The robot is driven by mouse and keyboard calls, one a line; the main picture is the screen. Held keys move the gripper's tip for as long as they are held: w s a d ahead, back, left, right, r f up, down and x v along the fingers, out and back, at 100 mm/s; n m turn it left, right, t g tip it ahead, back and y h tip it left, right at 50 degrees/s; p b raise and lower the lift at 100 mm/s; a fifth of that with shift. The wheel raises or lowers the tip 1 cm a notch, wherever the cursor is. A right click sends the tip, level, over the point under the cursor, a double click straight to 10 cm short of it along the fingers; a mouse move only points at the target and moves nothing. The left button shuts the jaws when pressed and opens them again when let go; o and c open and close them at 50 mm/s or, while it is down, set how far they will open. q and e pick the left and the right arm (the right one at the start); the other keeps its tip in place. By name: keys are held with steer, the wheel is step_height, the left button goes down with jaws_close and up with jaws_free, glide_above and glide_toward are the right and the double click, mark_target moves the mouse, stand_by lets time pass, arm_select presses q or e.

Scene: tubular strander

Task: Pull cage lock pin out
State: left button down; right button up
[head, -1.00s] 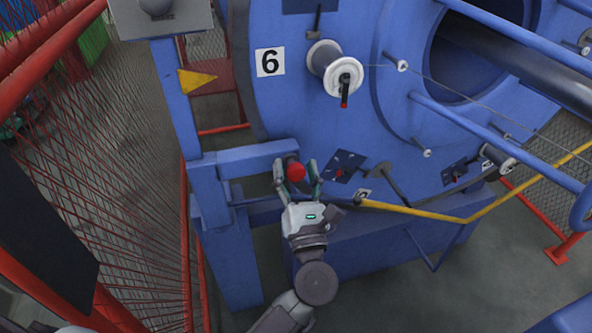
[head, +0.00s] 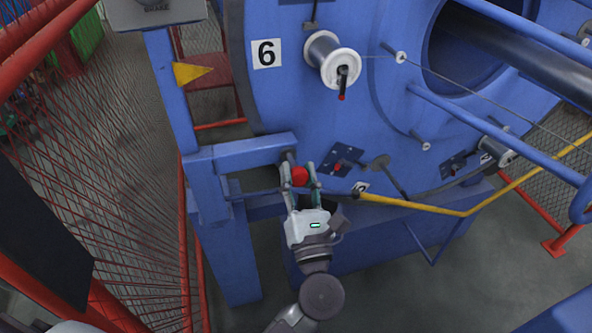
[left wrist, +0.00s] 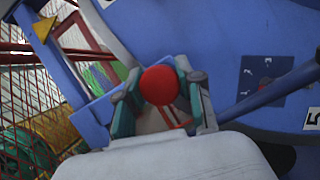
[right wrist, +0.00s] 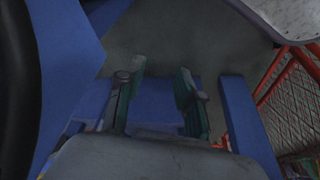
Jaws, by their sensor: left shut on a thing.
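The cage lock pin shows as a red round knob (head: 299,175) at the blue bracket beside the large blue cage disc. In the left wrist view the red knob (left wrist: 159,85) sits between the two fingers. My left gripper (head: 300,179) is shut on the knob, with a finger on each side. The pin's shaft is mostly hidden behind the knob and fingers. My right gripper (right wrist: 158,88) is open and empty in the right wrist view, its fingers apart over blue frame parts and grey floor. It is not seen in the head view.
The blue bracket (head: 240,150) stands left of the knob. A white bobbin (head: 331,60) sits above it on the disc. A yellow bar (head: 430,211) runs to the right. A red mesh fence (head: 110,170) stands on the left.

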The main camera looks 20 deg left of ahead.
arm_select(q)
steer(key=shift+s+d+f, duration=0.1)
steer(key=c, duration=0.7)
jaws_free()
steer(key=shift+s, duration=0.1)
steer(key=v, duration=1.2)
